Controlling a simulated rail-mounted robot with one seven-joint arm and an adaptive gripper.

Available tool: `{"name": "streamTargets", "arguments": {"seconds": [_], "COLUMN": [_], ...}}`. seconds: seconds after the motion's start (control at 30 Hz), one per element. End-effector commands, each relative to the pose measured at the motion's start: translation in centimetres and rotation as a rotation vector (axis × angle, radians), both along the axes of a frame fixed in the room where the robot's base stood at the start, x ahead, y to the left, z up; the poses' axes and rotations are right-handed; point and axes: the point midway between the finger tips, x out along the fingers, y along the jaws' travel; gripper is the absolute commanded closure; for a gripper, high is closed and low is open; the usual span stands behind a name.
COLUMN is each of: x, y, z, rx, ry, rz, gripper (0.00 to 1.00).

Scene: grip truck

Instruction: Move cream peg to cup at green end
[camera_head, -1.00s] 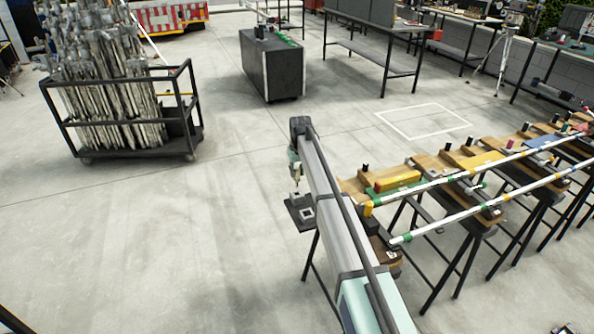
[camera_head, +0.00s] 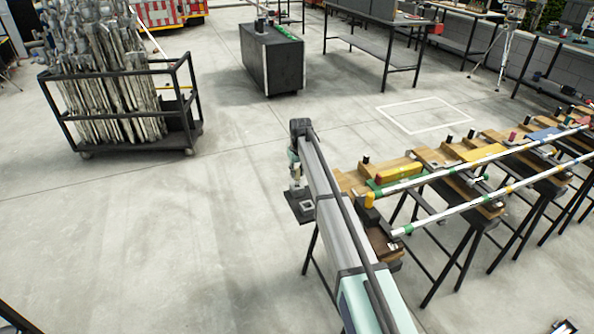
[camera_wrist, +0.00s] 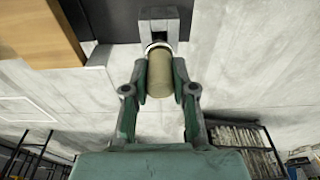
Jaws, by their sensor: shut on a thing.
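My gripper (camera_wrist: 160,88) is shut on the cream peg (camera_wrist: 160,72), a tan cylinder with a pale ring near its far end. In the wrist view, the peg's far end is at a grey square block (camera_wrist: 143,30) with a dark slot, on a dark plate. I cannot tell whether the peg touches the block or is inside it. In the head view, my gripper (camera_head: 296,188) is low over the dark plate (camera_head: 301,216) at the bench's left end, partly hidden by my arm.
Wooden boards (camera_head: 345,180) with a yellow block (camera_head: 399,172) and dark upright pegs lie right of my arm. Two long striped poles (camera_head: 455,209) run along the bench. A wheeled cart (camera_head: 128,148) stands far left. The floor left of my arm is clear.

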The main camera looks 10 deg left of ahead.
Motion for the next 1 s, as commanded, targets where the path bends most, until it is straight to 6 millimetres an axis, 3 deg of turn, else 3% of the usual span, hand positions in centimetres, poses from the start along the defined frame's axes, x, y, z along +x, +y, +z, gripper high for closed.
{"name": "streamTargets", "arguments": {"seconds": [0.5, 0.97, 1.0], "x": [0.0, 0.0, 0.0], "y": [0.0, 0.0, 0.0], "z": [-2.3, -2.5, -2.5], "rx": [0.000, 0.000, 0.000], "ry": [0.000, 0.000, 0.000], "rz": [0.000, 0.000, 0.000], "gripper": [1.00, 1.00, 0.60]}}
